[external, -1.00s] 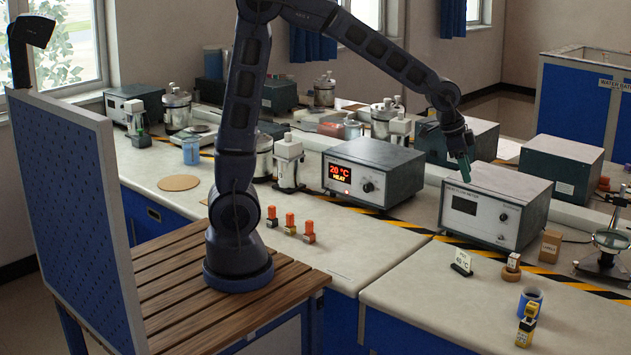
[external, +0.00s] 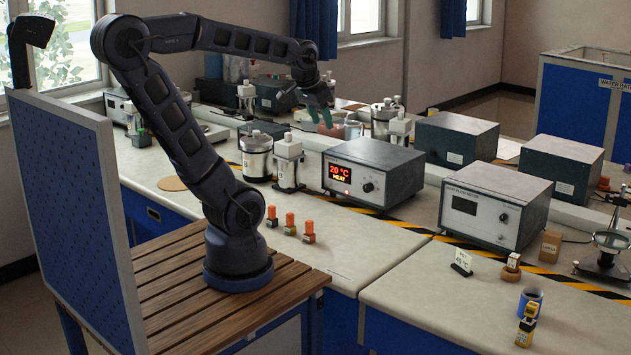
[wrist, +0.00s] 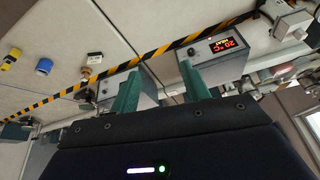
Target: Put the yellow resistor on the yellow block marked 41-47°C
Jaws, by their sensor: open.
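My gripper (external: 321,115) is raised above the back of the bench, near the metal canisters. Its two green fingers are apart and empty; the wrist view also shows the open gripper (wrist: 160,82). A small yellow piece (external: 526,330) with a pale label and a dark part stands at the front right of the bench, far from my gripper. It also shows as a yellow shape in the wrist view (wrist: 11,58). I cannot tell whether it is the block, the resistor or both, and its marking is too small to read.
Several orange-topped pieces (external: 290,222) stand near my base. A heater box (external: 372,170) reads 20 °C.

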